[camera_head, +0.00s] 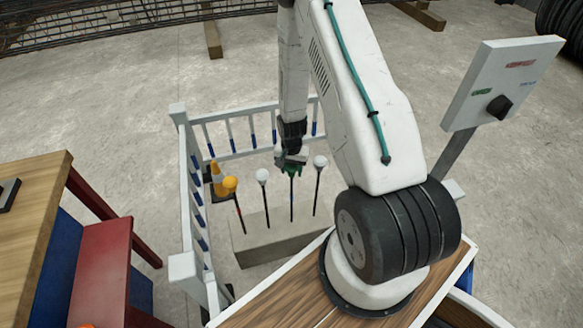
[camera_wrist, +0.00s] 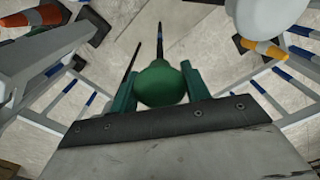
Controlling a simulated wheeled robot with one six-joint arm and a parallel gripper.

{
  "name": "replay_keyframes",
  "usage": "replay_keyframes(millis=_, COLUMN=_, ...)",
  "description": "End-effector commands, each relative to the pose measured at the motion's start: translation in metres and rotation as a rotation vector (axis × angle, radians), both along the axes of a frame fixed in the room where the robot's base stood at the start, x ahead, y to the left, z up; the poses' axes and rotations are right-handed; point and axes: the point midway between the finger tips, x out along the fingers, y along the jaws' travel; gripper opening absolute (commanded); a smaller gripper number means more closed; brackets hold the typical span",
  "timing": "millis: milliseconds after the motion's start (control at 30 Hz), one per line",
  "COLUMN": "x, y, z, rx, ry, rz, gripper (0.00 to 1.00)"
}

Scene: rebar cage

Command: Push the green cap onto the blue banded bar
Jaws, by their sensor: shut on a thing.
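The green cap (camera_wrist: 162,84) sits between the two fingers of my gripper (camera_wrist: 160,92) in the wrist view, and the fingers are shut on it. In the head view my gripper (camera_head: 291,161) is above the concrete block, at the top of a dark upright bar (camera_head: 292,200). A little green of the cap shows there under the jaws. In the wrist view a dark bar with a bluish band (camera_wrist: 160,42) shows just beyond the cap. The cap hides the contact, so I cannot tell whether it is seated on the bar or only touching or above it.
A yellow-capped bar (camera_head: 230,185) and a white-capped bar (camera_head: 262,177) stand left of my gripper, another white-capped bar (camera_head: 320,162) close right. All rise from the concrete block (camera_head: 262,240). White railings (camera_head: 187,190) and a traffic cone (camera_head: 217,178) stand around. A control panel (camera_head: 500,85) is right.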

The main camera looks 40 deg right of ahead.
Motion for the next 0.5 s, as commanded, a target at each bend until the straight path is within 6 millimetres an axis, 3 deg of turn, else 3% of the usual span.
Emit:
replay_keyframes(millis=200, x=-0.0002, y=0.0001, z=-0.0051, rx=0.0, ry=0.0, rz=0.0, gripper=0.26)
replay_keyframes(millis=233, x=-0.0001, y=0.0, z=-0.0047, rx=0.0, ry=0.0, rz=0.0, gripper=0.55)
replay_keyframes(millis=300, x=-0.0001, y=0.0, z=-0.0046, rx=0.0, ry=0.0, rz=0.0, gripper=0.72)
replay_keyframes(millis=500, x=-0.0002, y=0.0001, z=-0.0046, rx=0.0, ry=0.0, rz=0.0, gripper=0.72)
